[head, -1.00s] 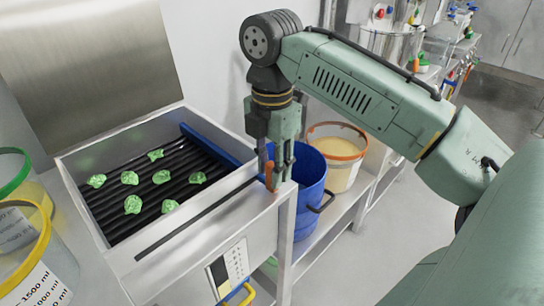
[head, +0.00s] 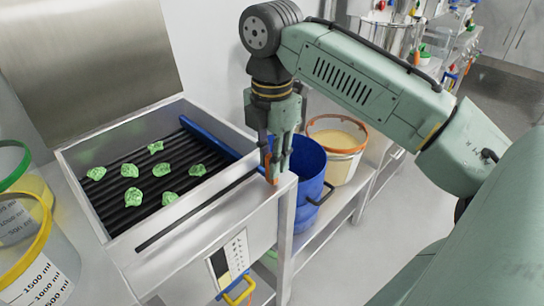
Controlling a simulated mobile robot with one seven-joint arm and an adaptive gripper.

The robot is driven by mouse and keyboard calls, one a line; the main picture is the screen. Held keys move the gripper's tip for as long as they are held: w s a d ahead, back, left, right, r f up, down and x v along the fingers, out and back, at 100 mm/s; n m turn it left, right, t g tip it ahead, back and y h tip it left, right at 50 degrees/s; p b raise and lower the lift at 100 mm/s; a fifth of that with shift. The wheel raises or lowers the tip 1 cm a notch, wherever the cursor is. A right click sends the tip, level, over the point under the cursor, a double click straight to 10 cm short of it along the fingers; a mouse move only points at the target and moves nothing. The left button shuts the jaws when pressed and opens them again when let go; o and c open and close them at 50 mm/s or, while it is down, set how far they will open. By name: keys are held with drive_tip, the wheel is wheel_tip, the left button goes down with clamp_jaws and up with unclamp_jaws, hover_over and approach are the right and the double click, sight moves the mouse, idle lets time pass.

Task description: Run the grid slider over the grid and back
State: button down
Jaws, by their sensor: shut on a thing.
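The grid (head: 110,188) is a row of dark bars inside an open steel box, with several green lumps on it. The grid slider (head: 207,138) is a blue bar along the grid's right side, running towards the front rail. An orange piece (head: 270,174) shows at the right end of the slot (head: 197,210) in the front rail. My gripper (head: 273,170) points down there and is shut on the slider's handle, apparently this orange piece. The fingers hide most of the handle and the near end of the slider.
A steel lid (head: 85,50) stands open behind the grid. Clear containers with green and yellow rims (head: 35,245) stand at the left. A blue bucket (head: 308,185) and an orange-rimmed bucket (head: 342,150) stand on a shelf to the right, close behind my gripper.

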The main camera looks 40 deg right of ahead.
drive_tip(key=shift+s+a+p, duration=0.15)
drive_tip(key=shift+a+p, duration=0.3)
drive_tip(key=shift+a, duration=1.9)
drive_tip(key=shift+s+a+p, duration=0.15)
drive_tip(key=shift+a+p, duration=0.3)
drive_tip(key=shift+a, duration=1.85)
drive_tip(key=shift+s+a+p, duration=0.15)
drive_tip(key=shift+a+p, duration=0.3)
drive_tip(key=shift+a, duration=1.9)
drive_tip(key=shift+r, duration=0.1)
drive_tip(key=shift+s+a+p, duration=0.15)
drive_tip(key=shift+a+p, duration=0.5)
drive_tip(key=shift+a, duration=1.35)
drive_tip(key=shift+s+a+p, duration=0.15)
drive_tip(key=shift+a+p, duration=0.55)
drive_tip(key=shift+a, duration=1.3)
drive_tip(key=shift+s+a+p, duration=0.15)
drive_tip(key=shift+a+p, duration=0.5)
drive_tip(key=shift+a, duration=1.35)
drive_tip(key=shift+w+d+p, duration=0.1)
drive_tip(key=shift+w+d, duration=0.1)
drive_tip(key=shift+d, duration=2.15)
drive_tip(key=shift+w+d+p, duration=0.1)
drive_tip(key=shift+w+d, duration=0.05)
drive_tip(key=shift+d, duration=2.2)
drive_tip(key=shift+w+d+p, duration=0.1)
drive_tip(key=shift+w+d, duration=0.1)
drive_tip(key=shift+d, duration=2.15)
